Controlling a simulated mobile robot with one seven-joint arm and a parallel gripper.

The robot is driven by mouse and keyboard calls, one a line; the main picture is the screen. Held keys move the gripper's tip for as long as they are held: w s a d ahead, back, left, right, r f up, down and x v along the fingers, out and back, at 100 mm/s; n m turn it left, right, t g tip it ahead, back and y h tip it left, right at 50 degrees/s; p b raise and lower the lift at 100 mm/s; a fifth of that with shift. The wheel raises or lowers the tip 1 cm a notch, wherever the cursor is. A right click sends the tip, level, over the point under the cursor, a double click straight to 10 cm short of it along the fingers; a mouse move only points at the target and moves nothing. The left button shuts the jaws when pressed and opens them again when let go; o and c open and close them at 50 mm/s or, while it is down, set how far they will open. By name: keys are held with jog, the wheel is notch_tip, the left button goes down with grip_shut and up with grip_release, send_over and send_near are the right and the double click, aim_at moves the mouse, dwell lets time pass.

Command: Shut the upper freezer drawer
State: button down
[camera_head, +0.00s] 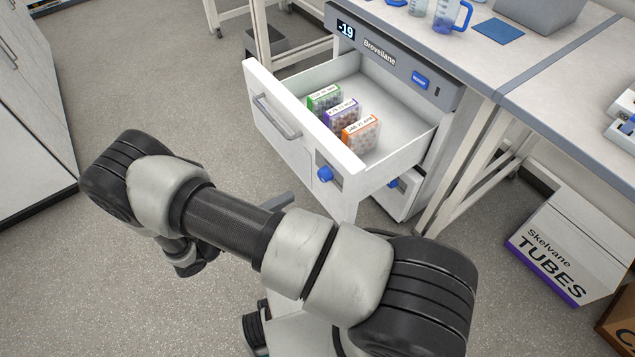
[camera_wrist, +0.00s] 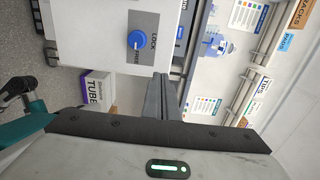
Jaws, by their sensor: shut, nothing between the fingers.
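The upper freezer drawer (camera_head: 292,122) is pulled far out of the under-bench freezer (camera_head: 400,62). Its white front has a grey bar handle (camera_head: 275,117) and a blue lock knob (camera_head: 325,174). Inside stand three sample boxes: green (camera_head: 324,98), purple (camera_head: 342,112) and orange (camera_head: 361,134). In the wrist view the drawer front (camera_wrist: 88,38) and its blue knob (camera_wrist: 138,40) lie just beyond my gripper (camera_wrist: 163,78). The fingers are shut and empty, near the front's knob end. In the head view my arm hides most of the gripper. Contact with the drawer cannot be told.
A bench (camera_head: 560,75) with a blue jug (camera_head: 452,15) is above and to the right. A TUBES carton (camera_head: 568,248) stands on the floor at right. Open floor lies left of the drawer.

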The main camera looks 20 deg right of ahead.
aim_at(338, 168)
jog(key=x, duration=1.4)
jog(key=shift+b, duration=0.3)
jog(key=shift+d, duration=0.1)
jog(key=shift+w+d, duration=0.25)
jog(key=shift+d, duration=0.35)
jog(key=b+x, duration=0.2)
jog(key=x, duration=3.2)
